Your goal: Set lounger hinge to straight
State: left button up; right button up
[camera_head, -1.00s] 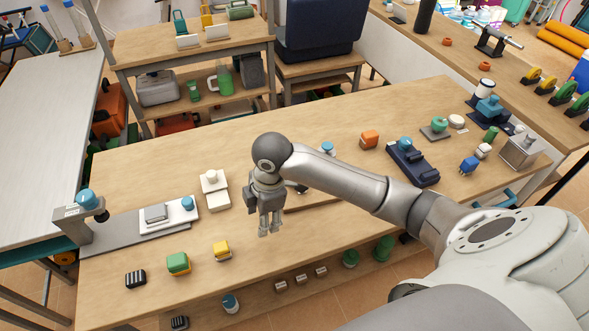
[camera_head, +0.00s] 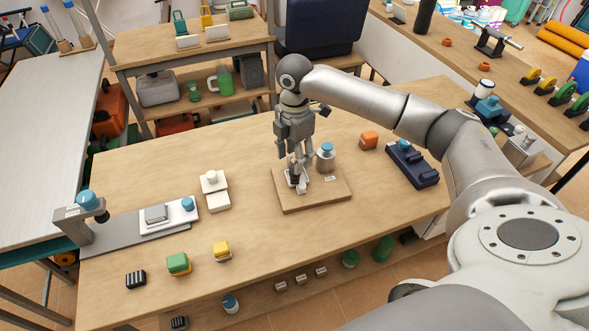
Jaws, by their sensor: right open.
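My right gripper (camera_head: 297,165) points down over a wooden board (camera_head: 326,199) on the table. Its jaws are open, and its fingertips are just above or around a small white and dark fitting (camera_head: 301,187) on the board. That fitting is partly hidden by the fingers, and I cannot tell whether they touch it. A grey cylinder with a blue top (camera_head: 326,159) stands on the same board, just right of the fingers. No part is plainly recognisable as a lounger hinge, so its setting cannot be read. My left gripper is out of view.
A grey slide fixture with a blue knob (camera_head: 86,199) lies at the left. White blocks (camera_head: 215,191) stand left of the board; an orange block (camera_head: 369,140) and a dark blue device (camera_head: 412,166) stand right. Green (camera_head: 178,264) and yellow (camera_head: 221,251) blocks sit near the front edge.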

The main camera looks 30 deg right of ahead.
notch_tip(320, 180, down, 6)
jog(key=shift+f, duration=0.1)
jog(key=shift+c, duration=0.5)
grip_shut()
